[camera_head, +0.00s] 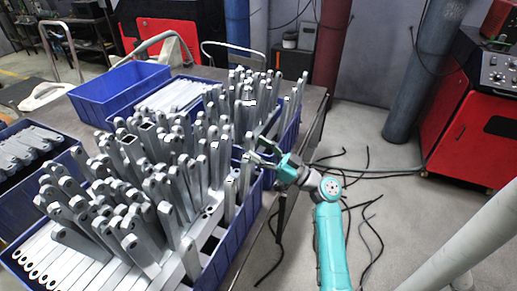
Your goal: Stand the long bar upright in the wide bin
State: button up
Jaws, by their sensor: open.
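My gripper (258,150) is open at the right edge of the wide blue bin (238,232), its fingers pointing left toward the upright metal bars. The bin appears to be the wide one; it is crowded with grey brackets and bars, many standing or leaning, with pale ones lying flat at the front left. A grey bar (245,178) stands near upright just below my fingertips inside the bin's right side. I cannot tell whether it is the long bar, or whether my fingers touch it. Nothing is clearly seen between the fingers.
Another blue bin (286,134) behind holds tall upright bars and pale flat ones. An apparently empty blue bin (105,97) stands at the back left. A bin of brackets (30,205) is at the far left. Cables (365,215) lie on the floor right of the table.

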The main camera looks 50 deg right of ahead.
jog(key=v, duration=1.1)
jog(key=shift+s+f, duration=0.15)
jog(key=shift+s, duration=0.1)
dwell(0.3)
